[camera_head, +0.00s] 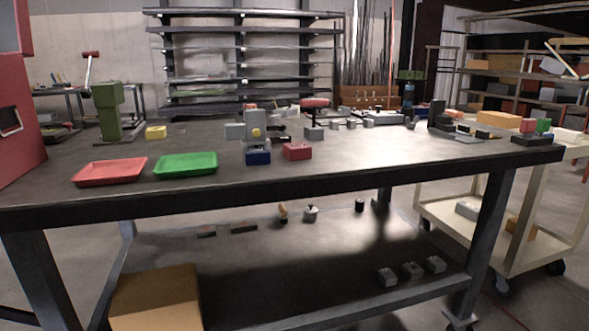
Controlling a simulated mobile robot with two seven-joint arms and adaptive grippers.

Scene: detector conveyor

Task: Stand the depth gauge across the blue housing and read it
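A small blue block (258,157), which looks like the blue housing, sits on the dark workbench (350,165) near its front edge. A grey upright piece with a round yellow face (257,132) shows directly above the blue block. I cannot tell whether it rests on the block or stands behind it, nor whether it is the depth gauge. No other thing is clearly a depth gauge at this size. Neither of my grippers is in view.
A red block (297,151) sits just right of the blue one. A red tray (110,172) and a green tray (186,165) lie to the left. A green machine (112,112) stands behind them. Small grey parts line the back. The front right bench top is clear.

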